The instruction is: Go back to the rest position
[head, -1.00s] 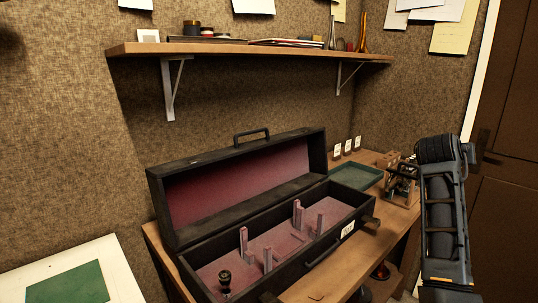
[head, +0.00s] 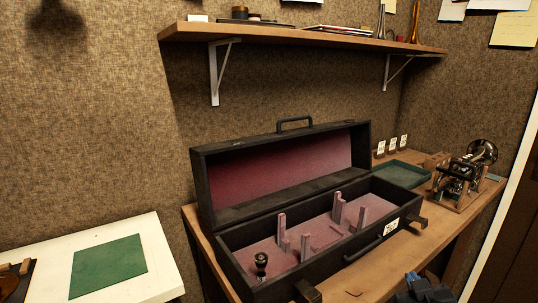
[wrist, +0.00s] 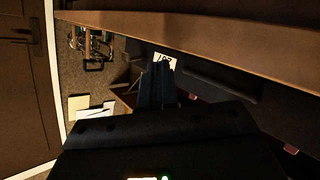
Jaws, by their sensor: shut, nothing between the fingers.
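My gripper (wrist: 162,84) shows in the wrist view as dark bluish fingers close together, empty. Behind its tips is the white label (wrist: 165,62) on the case front. The open black case (head: 376,243) with pink lining stands on the wooden bench (head: 368,281). It holds several upright pink supports and a small black knob-like piece (head: 261,264) in its front left corner.
A green tray (head: 402,174) and small white cards are behind the case. A shelf (head: 300,36) hangs above. A green mat (head: 108,266) lies on the white table (head: 160,280) at left.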

